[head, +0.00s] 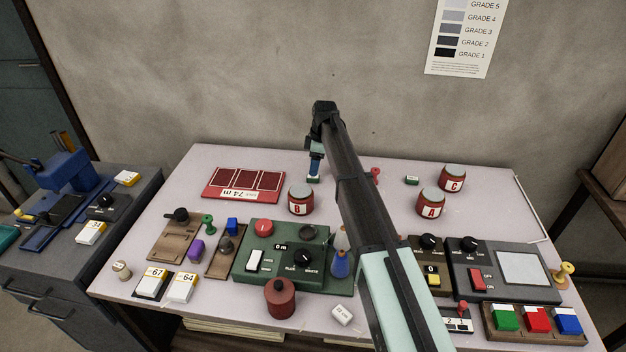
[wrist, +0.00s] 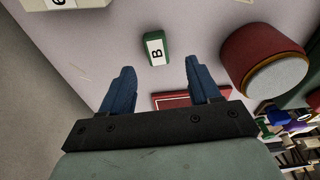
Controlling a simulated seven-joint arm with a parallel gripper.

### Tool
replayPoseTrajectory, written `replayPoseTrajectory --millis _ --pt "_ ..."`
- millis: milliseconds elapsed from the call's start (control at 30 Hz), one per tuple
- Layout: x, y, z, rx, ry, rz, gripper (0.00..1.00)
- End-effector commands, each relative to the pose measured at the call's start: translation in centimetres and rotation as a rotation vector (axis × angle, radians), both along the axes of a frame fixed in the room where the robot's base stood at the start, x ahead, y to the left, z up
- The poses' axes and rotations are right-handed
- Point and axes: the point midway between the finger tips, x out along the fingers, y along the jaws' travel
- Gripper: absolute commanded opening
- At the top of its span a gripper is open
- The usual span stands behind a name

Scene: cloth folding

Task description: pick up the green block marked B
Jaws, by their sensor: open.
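The green block marked B (wrist: 156,48) lies on the pale table (wrist: 190,20), its white label facing up in the wrist view. My gripper (wrist: 159,68) has two blue fingers spread apart with nothing between them. In the wrist view the block shows just past the fingertips, roughly centred across the gap. In the head view my gripper (head: 314,168) points down near the back of the table, and a small green piece of the block (head: 313,179) shows at its fingertips. Most of the block is hidden there, and its label cannot be read.
A red tray (head: 217,193) lies left of my gripper. A red jar marked B (head: 300,208) stands close in front; its lidded top (wrist: 270,65) is at the right in the wrist view. Another small green block (head: 411,180) lies farther right. Jars A (head: 431,210) and C (head: 452,185) stand beyond.

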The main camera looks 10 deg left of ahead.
Motion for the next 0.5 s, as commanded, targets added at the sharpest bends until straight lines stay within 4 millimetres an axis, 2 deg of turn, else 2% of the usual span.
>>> replayPoseTrajectory --millis 167,500 --pt "0.1 0.0 -1.1 0.0 0.001 0.0 0.62" --pt "0.3 0.4 -5.0 0.0 0.0 0.0 0.62"
